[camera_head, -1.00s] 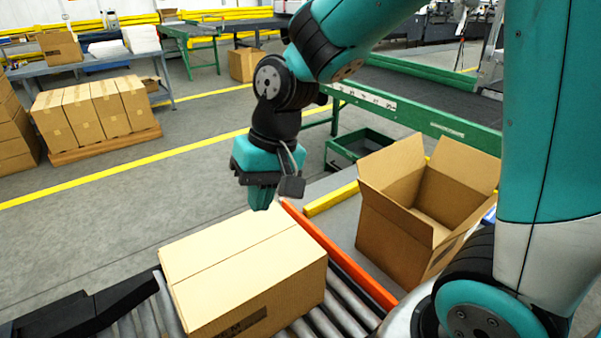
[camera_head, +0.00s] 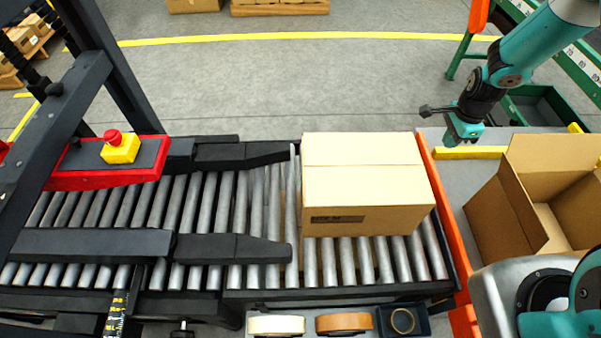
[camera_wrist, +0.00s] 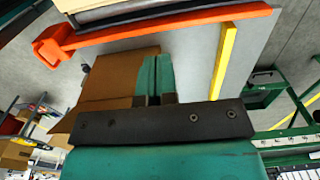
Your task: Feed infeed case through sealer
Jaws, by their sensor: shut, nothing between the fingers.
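A closed cardboard case (camera_head: 375,205) with a flat top sits on the right end of the roller conveyor (camera_head: 340,262). The sealer (camera_head: 110,160) stands at the left, with dark side guides (camera_head: 235,247) over the rollers. The case is to the right of the guide tips, apart from them. My gripper (camera_head: 458,140) is beyond the orange end rail (camera_head: 440,215), right of the case and not touching it. In the wrist view my gripper (camera_wrist: 152,75) has its teal fingers together, with nothing between them.
An open empty box (camera_head: 535,205) stands right of the orange rail and also shows in the wrist view (camera_wrist: 115,80). A red emergency stop (camera_head: 113,137) is on the sealer. Tape rolls (camera_head: 343,322) lie in front of the conveyor.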

